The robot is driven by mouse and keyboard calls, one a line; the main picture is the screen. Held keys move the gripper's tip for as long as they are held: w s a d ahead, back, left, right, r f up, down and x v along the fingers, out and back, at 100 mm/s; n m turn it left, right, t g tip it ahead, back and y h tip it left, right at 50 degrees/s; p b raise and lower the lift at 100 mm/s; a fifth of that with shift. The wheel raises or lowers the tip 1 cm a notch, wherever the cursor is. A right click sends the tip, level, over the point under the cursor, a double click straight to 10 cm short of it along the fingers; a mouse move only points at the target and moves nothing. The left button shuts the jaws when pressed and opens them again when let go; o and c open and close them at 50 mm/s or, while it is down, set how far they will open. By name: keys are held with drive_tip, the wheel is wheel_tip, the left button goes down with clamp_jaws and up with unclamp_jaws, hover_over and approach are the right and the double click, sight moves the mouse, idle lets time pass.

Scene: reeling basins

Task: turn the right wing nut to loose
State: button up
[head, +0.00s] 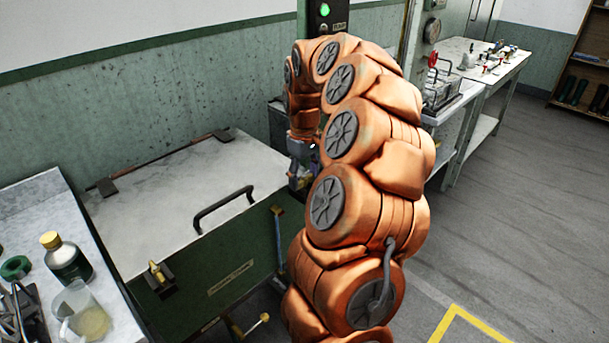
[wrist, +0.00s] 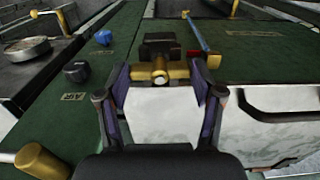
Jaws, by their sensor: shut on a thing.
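The right wing nut (wrist: 160,72) is a brass piece on a dark bracket (wrist: 158,46). It shows in the wrist view at the fingertips, its wings lying crosswise between them. My gripper (wrist: 160,78) is shut on it, one finger at each side. In the head view my gripper (head: 302,165) is beyond the lid's right edge, and my arm hides the nut there. The left wing nut (head: 157,270), also brass on a dark bracket, is at the front of the green chest (head: 235,262), apart from my gripper.
The chest's pale lid (head: 170,195) is down, with a dark handle (head: 224,205). Blue (wrist: 104,37) and black (wrist: 76,71) knobs are near. A side bench (head: 35,205) holds a bottle (head: 66,260) and beaker (head: 82,315). Open floor lies right.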

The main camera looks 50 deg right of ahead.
drive_tip(key=n, duration=0.4)
drive_tip(key=shift+n, duration=0.3)
drive_tip(key=n, duration=0.4)
drive_tip(key=shift+r+n+p, duration=0.1)
drive_tip(key=shift+n+p, duration=0.2)
drive_tip(key=shift+p, duration=0.1)
drive_tip(key=n+p, duration=0.1)
drive_tip(key=n, duration=0.3)
drive_tip(key=shift+n+p, duration=0.75)
drive_tip(key=shift+n, duration=1.45)
drive_tip(key=o, duration=1.1)
drive_tip(key=shift+o, duration=0.2)
